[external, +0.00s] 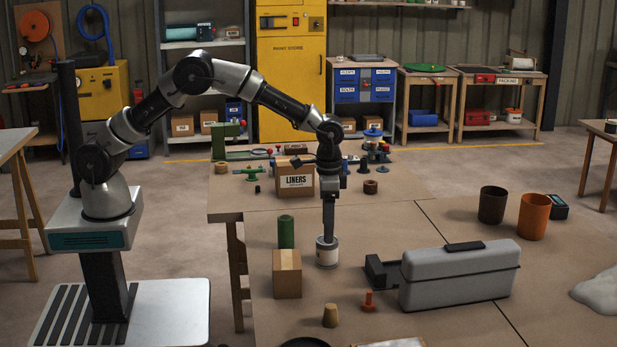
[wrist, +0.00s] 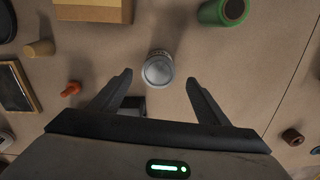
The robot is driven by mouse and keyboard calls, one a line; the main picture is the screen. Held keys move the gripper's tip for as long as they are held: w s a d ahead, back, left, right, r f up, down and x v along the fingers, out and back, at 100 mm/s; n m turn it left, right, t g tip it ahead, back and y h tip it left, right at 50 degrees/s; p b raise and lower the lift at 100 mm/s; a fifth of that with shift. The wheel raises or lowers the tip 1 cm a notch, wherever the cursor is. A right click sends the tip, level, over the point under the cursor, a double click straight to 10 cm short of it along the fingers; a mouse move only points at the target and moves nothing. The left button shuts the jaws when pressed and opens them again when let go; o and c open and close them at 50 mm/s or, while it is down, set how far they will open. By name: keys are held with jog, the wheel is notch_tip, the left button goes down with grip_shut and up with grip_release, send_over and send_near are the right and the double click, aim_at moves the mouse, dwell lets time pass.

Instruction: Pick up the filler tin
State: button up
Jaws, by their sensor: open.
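The filler tin appears to be the small white tin (external: 327,255) with a dark band, upright on the brown bench. In the wrist view its round grey lid (wrist: 158,70) shows from above. My gripper (external: 328,233) points straight down over the tin in the external view, its tips hiding part of the tin's top. In the wrist view my gripper (wrist: 159,76) is open, one finger to each side of the lid, with clear gaps between. I cannot tell how far the tips are above the lid.
A cardboard box (external: 287,275) and a green cylinder (external: 286,232) stand close left of the tin. A grey toolbox (external: 458,277) and a dark open holder (external: 382,272) are to the right. A tan plug (external: 330,316) and an orange peg (external: 369,302) stand in front. The LINERS box (external: 295,181) is behind.

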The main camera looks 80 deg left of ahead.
aim_at(327, 249)
notch_tip(327, 249, down, 8)
jog(key=shift+s+d+f+b, duration=0.1)
jog(key=shift+f+b, duration=0.1)
jog(key=shift+b, duration=0.2)
jog(key=shift+r, duration=0.1)
jog(key=c, duration=1.4)
jog(key=shift+o, duration=0.2)
